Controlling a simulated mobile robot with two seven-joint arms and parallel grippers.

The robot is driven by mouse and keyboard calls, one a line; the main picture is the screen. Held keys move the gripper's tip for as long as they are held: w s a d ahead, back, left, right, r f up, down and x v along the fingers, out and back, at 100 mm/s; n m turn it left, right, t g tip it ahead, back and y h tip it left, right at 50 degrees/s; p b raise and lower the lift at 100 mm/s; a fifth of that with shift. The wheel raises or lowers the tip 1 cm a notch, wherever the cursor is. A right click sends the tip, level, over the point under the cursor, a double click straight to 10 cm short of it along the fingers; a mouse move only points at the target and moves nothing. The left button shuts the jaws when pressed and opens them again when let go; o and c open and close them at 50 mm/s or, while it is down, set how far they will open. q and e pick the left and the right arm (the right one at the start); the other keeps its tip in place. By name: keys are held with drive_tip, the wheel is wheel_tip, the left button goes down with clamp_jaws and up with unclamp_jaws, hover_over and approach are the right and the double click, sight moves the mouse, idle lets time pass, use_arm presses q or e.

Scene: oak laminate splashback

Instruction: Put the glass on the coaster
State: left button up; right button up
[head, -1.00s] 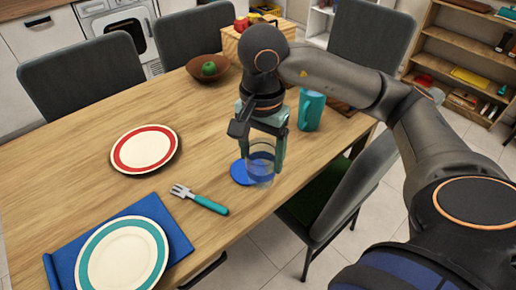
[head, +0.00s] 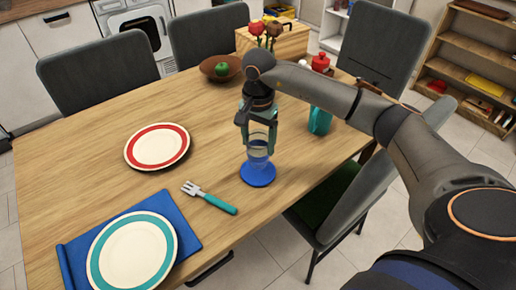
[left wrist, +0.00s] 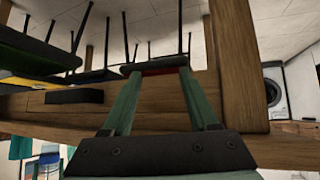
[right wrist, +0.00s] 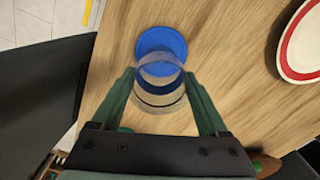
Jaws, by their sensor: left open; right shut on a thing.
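The clear glass (head: 258,156) is upright between the fingers of my right gripper (head: 259,141), which is shut on it. In the head view the glass's lower end overlaps the blue round coaster (head: 257,176) on the table. I cannot tell whether it touches. In the right wrist view, the glass (right wrist: 160,93) sits between the fingers of the right gripper (right wrist: 160,80), and its far end overlaps the near part of the coaster (right wrist: 160,36). My left gripper (left wrist: 155,75) shows only in the left wrist view, open and empty, with table woodwork and chair legs beyond.
A teal-handled fork (head: 210,198) lies left of the coaster. A red-rimmed plate (head: 157,146), a teal-rimmed plate (head: 131,257) on a blue mat (head: 186,232), a bowl (head: 211,73) and a teal mug (head: 319,120) are on the table. A chair (head: 335,205) stands at the right edge.

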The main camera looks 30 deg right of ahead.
drive_tip(key=shift+w+f, duration=0.15)
drive_tip(key=shift+f, duration=0.1)
wheel_tip(320, 180, down, 3)
drive_tip(key=shift+d+f, duration=0.1)
drive_tip(key=shift+w, duration=0.1)
drive_tip(key=shift+f, duration=0.15)
drive_tip(key=o, duration=1.4)
